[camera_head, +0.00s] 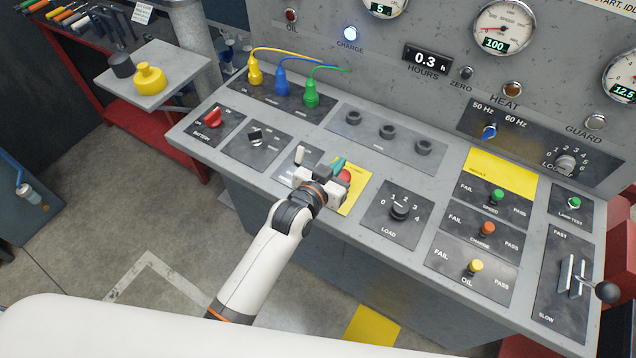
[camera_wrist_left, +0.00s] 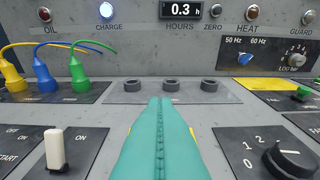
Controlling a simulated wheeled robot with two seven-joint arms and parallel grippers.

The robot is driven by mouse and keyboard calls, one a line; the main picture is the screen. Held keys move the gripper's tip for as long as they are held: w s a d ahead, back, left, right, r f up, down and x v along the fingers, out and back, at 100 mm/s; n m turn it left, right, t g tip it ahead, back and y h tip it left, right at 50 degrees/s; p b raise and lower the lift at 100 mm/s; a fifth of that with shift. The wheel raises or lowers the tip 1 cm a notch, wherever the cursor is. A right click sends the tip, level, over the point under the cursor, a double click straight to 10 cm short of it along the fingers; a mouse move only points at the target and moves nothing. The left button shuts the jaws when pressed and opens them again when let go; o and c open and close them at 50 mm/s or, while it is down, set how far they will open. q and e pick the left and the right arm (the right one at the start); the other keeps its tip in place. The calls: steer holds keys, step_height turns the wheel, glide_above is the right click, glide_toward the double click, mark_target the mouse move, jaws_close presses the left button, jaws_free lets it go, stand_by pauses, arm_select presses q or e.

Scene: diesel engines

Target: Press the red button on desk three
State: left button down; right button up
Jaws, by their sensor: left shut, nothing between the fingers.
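The red button (camera_head: 345,176) sits on a yellow plate (camera_head: 353,198) in the middle of the grey control desk (camera_head: 285,187). My left gripper (camera_head: 339,164) is at the plate, its teal fingers shut and empty, partly covering the button. I cannot tell whether the fingers touch it. In the left wrist view the shut fingers (camera_wrist_left: 160,103) point at the desk and hide the button; only slivers of yellow plate show beside them. My right gripper is not in view. No desk number is readable.
A white-handled switch (camera_wrist_left: 55,149) stands left of the fingers and the black load knob (camera_head: 398,209) right of them. Three dark sockets (camera_head: 387,132) lie behind. Plugs with yellow, blue and green cables (camera_head: 283,82) stand back left. A lever (camera_head: 606,291) sticks out at far right.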

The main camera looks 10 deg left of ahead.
arm_select(q)
steer(key=b+v, duration=0.2)
steer(key=v, duration=0.8)
steer(key=shift+f, duration=0.15)
